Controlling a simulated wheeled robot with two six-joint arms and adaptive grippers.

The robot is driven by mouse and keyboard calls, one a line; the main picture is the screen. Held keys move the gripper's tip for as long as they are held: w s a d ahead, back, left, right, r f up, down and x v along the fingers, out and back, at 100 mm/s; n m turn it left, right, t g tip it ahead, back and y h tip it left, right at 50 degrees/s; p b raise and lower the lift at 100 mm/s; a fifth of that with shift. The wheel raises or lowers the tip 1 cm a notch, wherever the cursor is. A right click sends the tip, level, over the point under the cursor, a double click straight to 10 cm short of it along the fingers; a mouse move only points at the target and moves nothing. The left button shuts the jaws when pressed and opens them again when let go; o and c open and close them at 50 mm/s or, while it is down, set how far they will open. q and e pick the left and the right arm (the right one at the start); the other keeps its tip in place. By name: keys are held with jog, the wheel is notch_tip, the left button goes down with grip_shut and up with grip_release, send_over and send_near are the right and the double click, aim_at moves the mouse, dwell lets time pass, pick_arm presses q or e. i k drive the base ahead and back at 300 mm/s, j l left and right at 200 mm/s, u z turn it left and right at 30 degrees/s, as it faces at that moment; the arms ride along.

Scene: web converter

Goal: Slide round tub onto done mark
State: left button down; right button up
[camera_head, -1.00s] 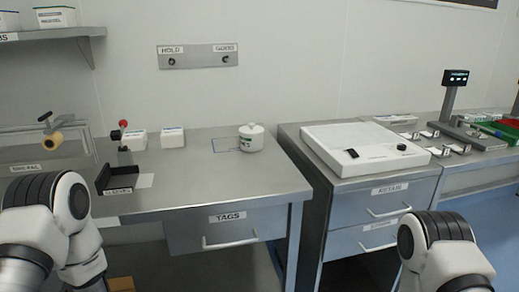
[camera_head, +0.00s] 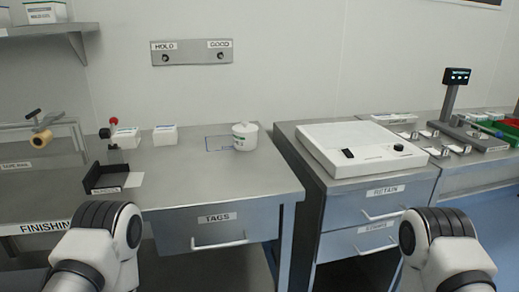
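I cannot read any wording on the mark. My two arms show at the bottom left and bottom right, in front of the furniture. Neither gripper is in the picture.
A black holder (camera_head: 103,180) and a small red-knobbed press (camera_head: 114,130) stand on the table's left, with white boxes (camera_head: 165,135) behind. A gap separates the table from the cabinet carrying a white flat device (camera_head: 362,149). The table's middle is clear.

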aim_at(242, 142)
jog(key=i+l, duration=0.15)
jog(key=l, duration=0.2)
jog(key=i+l, duration=0.15)
jog(key=l, duration=0.2)
jog(key=i+l, duration=0.15)
jog(key=l, duration=0.2)
jog(key=i+l, duration=0.2)
jog(key=l, duration=0.15)
jog(key=i+l, duration=0.15)
jog(key=l, duration=0.15)
jog(key=u, duration=0.05)
